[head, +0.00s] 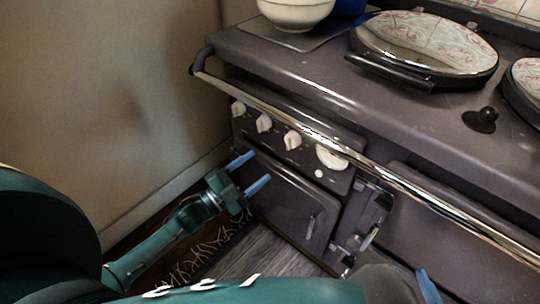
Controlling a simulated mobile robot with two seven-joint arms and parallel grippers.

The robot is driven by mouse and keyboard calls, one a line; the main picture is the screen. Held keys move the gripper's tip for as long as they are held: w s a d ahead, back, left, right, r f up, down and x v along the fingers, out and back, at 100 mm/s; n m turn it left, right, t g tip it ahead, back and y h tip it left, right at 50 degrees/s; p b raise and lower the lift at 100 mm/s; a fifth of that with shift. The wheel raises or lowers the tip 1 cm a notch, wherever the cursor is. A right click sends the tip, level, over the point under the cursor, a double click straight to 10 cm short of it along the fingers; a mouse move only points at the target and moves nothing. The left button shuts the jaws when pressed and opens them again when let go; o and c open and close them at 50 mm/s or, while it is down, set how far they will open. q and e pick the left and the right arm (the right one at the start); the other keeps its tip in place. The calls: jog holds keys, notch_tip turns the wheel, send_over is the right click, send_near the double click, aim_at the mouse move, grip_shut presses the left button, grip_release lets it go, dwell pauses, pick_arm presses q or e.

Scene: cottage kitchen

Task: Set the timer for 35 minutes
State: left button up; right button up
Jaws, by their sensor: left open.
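The cooker's front panel carries a larger round white dial (331,157), which looks like the timer. It sits to the right of several smaller white knobs (293,139). The marks on the dial are too small to read. My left gripper (261,165) is open and empty, its two blue fingers pointing toward the panel below the small knobs. It is to the left of the dial and apart from it. Of my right gripper (428,287), only a blue finger shows at the bottom edge; the rest is hidden.
A chrome rail (300,122) runs along the cooker's front, above and in front of the panel. An oven door (290,205) is below the knobs. Round hotplate lids (425,42) and a white bowl (295,12) are on top. A bare wall (110,90) stands at the left.

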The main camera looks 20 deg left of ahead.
pick_arm(q)
jog(key=v, duration=0.2)
jog(key=shift+s+a+f, duration=0.1)
jog(key=shift+s+a, duration=0.05)
jog(key=shift+s, duration=0.1)
pick_arm(e)
jog(key=shift+s, duration=0.1)
pick_arm(q)
jog(key=s+d+r+n+g+y, duration=0.2)
jog(key=s+d+r+n+y, duration=0.15)
jog(key=s+n, duration=0.4)
jog(key=s+d+r+n+g+y, duration=0.1)
jog(key=s+d+r+n+y, duration=0.2)
jog(key=s+d+n, duration=0.35)
jog(key=r+g+p, duration=0.1)
jog(key=p, duration=0.5)
jog(key=r+g+p, duration=0.1)
jog(key=r+p, duration=0.1)
jog(key=p, duration=0.4)
jog(key=s+a+r+g+y+p, duration=0.1)
jog(key=r+p, duration=0.1)
jog(key=p, duration=0.5)
jog(key=shift+r+g, duration=0.1)
jog(key=shift+g, duration=0.3)
pick_arm(e)
jog(key=r+g, duration=0.2)
jog(key=r, duration=0.1)
jog(key=r+g+h, duration=0.1)
jog(key=r, duration=0.1)
jog(key=shift+w, duration=0.25)
